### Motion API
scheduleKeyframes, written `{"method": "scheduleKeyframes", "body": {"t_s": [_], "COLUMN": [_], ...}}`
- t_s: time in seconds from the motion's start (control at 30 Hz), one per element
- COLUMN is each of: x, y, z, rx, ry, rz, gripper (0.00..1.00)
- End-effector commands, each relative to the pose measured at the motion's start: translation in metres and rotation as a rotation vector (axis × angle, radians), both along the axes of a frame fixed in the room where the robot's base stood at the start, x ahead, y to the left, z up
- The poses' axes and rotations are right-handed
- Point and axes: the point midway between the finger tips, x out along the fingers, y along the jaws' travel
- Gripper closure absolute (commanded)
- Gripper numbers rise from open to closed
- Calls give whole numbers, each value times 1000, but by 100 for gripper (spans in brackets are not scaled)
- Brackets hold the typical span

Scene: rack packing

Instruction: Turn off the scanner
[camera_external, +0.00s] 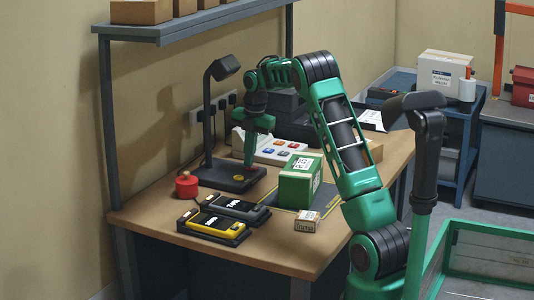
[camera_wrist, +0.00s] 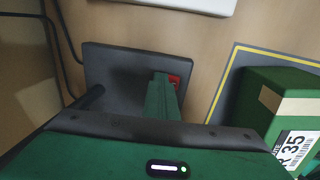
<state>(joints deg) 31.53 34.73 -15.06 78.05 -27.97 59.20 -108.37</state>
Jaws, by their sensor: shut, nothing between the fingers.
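The scanner (camera_external: 217,178) is a black stand with a flat base, an upright post and a bent head, at the back left of the workbench. Its base (camera_wrist: 110,72) shows in the wrist view. A red switch (camera_wrist: 174,80) is on the base near its right edge. My gripper (camera_external: 249,163) points down over the right part of the base. Its fingers are shut and empty, with the tips at the red switch and partly covering it. I cannot tell whether they touch it. A round yellow mark (camera_external: 238,178) lies on the base.
A green box (camera_external: 299,183) stands on a yellow-edged mat (camera_external: 325,200) right of the scanner. A white panel with coloured buttons (camera_external: 270,148) is behind. A shelf (camera_external: 200,22) overhangs.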

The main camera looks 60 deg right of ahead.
Motion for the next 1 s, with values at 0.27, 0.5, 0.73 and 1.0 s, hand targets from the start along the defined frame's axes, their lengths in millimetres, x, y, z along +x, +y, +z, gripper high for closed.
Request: {"method": "scheduleKeyframes", "body": {"t_s": [0.27,0.5,0.73,1.0], "x": [-13,-16,-16,-19], "y": [0,0,0,-1], "z": [-2,0,2,37], "rx": [4,3,2,1], "ry": [8,6,4,2], "rz": [-2,-2,-1,-1], "gripper": [100,100,100,100]}}
